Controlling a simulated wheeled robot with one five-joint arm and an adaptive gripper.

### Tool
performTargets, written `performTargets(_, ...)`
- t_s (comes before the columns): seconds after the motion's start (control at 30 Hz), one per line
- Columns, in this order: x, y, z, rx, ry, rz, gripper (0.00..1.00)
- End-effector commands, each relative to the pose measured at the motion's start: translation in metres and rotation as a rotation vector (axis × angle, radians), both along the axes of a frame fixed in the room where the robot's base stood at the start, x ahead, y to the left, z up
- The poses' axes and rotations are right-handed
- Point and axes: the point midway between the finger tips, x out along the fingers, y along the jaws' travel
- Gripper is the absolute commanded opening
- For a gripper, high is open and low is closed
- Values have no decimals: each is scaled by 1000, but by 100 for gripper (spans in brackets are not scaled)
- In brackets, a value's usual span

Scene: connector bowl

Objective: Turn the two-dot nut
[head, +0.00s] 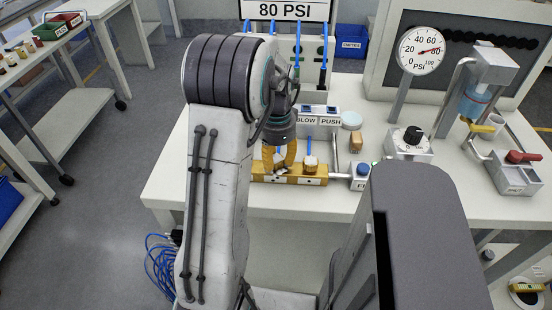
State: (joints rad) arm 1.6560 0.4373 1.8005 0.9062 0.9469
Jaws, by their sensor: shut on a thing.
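A brass-yellow block (258,175) lies along the front of the white table. A nut (311,163) stands on its right part, with a blue tube rising above it. My gripper (280,164) reaches down over the block's left part, its orange fingers shut on another nut there. The fingers mostly hide that nut. Small pale labels (307,182) are on the block's front face, but their dots are too small to count, so I cannot tell which nut is the two-dot one.
Just right of the block is a small grey box with a blue button (362,170). Behind stands a BLOW/PUSH unit (318,115).

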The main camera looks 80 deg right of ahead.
Motion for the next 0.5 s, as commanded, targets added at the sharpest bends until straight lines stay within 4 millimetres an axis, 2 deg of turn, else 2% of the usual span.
performTargets(0.5,-3,-1,1,-12,-1,-474,6)
